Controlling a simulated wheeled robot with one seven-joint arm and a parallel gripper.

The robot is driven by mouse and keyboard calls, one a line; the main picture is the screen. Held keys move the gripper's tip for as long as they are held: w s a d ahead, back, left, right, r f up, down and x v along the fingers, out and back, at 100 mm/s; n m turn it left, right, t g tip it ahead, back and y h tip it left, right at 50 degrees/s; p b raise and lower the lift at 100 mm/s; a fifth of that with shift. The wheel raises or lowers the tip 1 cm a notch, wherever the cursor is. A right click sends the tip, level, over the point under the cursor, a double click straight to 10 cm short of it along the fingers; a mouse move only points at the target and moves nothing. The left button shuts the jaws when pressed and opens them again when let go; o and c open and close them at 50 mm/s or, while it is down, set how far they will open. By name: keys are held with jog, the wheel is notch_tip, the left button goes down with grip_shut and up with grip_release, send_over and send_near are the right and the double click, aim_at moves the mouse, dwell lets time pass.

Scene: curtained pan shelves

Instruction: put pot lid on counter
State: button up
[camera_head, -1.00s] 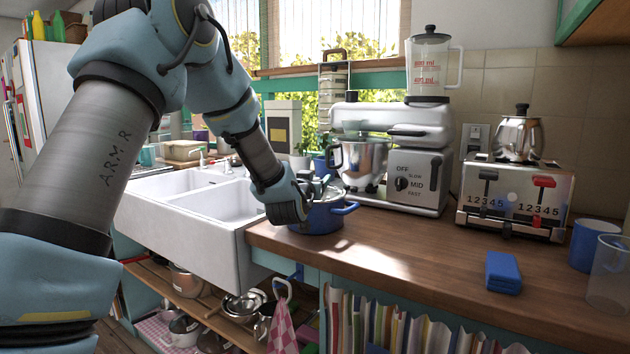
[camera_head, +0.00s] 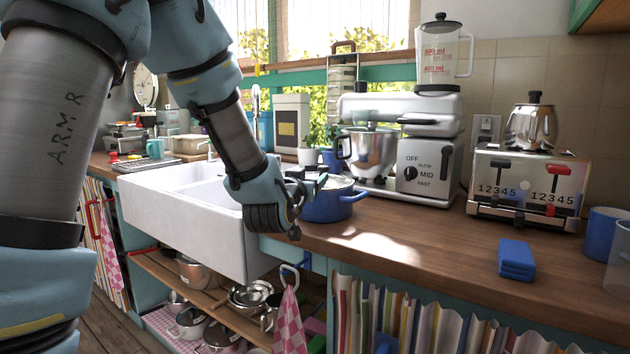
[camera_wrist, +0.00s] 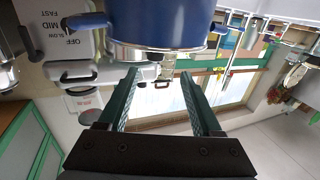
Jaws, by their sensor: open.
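A blue pot (camera_head: 333,205) stands upright on the wooden counter, just right of the sink. Its lid (camera_head: 341,184) is on top of it, partly hidden behind my fingers. My gripper (camera_head: 312,182) is at the pot's left side at lid height, its fingers pointing right toward the lid. In the wrist view, which is upside down, the pot (camera_wrist: 150,25) is beyond the two spread fingers, with the lid's silver rim (camera_wrist: 140,52) facing the space between them. My gripper (camera_wrist: 158,76) is open and empty. I cannot tell whether a finger touches the lid.
The counter (camera_head: 410,240) has free room in front of and right of the pot. A stand mixer (camera_head: 405,145) is close behind it. A toaster (camera_head: 525,185), a blue block (camera_head: 515,258) and a blue mug (camera_head: 603,232) are farther right. The white sink (camera_head: 180,210) is left.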

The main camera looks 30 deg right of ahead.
jog(key=a+f+n+g+y, duration=0.2)
jog(key=a+f+g+y, duration=0.15)
jog(key=a+f, duration=0.6)
jog(key=a+f+n+g+y, duration=0.2)
jog(key=a+f+y, duration=0.25)
jog(key=a, duration=0.95)
jog(key=s+a+f+n+g+y, duration=0.1)
jog(key=s+a+g+y, duration=0.1)
jog(key=s+a, duration=0.4)
jog(key=s+a+f+n+g+y+p, duration=0.1)
jog(key=s+a+n+g, duration=0.1)
jog(key=s+a+g, duration=0.2)
jog(key=s+a, duration=0.3)
jog(key=a, duration=0.2)
jog(key=shift+f+y, duration=0.35)
jog(key=shift+y, duration=0.05)
jog(key=shift+o, duration=0.3)
notch_tip(320, 180, up, 4)
jog(key=p, duration=0.3)
jog(key=shift+s+f+p, duration=0.1)
jog(key=shift+p, duration=0.25)
jog(key=shift+d+f, duration=0.1)
jog(key=shift+f, duration=0.1)
